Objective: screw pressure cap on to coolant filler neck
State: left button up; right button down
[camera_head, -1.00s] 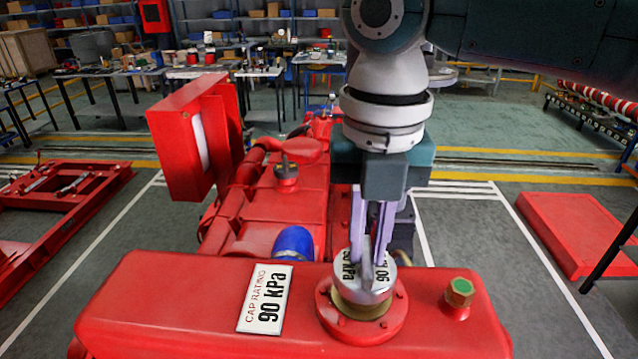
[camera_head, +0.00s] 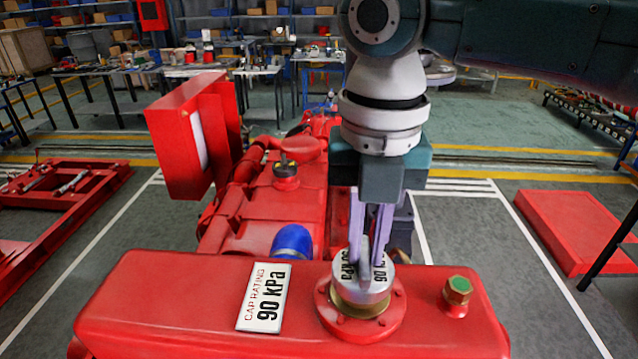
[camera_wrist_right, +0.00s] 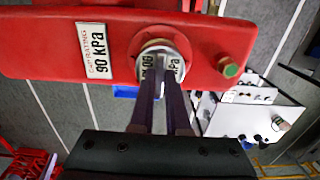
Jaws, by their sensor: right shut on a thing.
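The silver pressure cap (camera_head: 377,284), lettered "90 kPa", sits upright over the brass coolant filler neck (camera_head: 358,305) on the red tank top. Some brass shows below the cap. My right gripper (camera_head: 368,270) comes down from above and is shut on the cap. In the right wrist view, the two fingers of my right gripper (camera_wrist_right: 164,92) reach the cap (camera_wrist_right: 180,67), partly covering its lettering. How far the cap is threaded on cannot be told. My left gripper is in neither view.
A "CAP RATING 90 kPa" plate (camera_head: 264,298) lies left of the neck on the red tank (camera_head: 170,300). A red box (camera_head: 182,145) rises at the left. A blue hose (camera_head: 292,241) is behind the tank.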

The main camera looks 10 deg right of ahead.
jog(key=m+p, duration=0.1)
jog(key=m, duration=0.1)
jog(key=m+p, duration=0.2)
jog(key=m, duration=0.1)
jog(key=shift+s+r+m, duration=0.1)
jog(key=shift+r+m, duration=0.2)
jog(key=m+p, duration=0.1)
jog(key=m, duration=0.1)
jog(key=shift+f+m, duration=0.15)
jog(key=shift+m, duration=0.25)
jog(key=shift+f, duration=0.15)
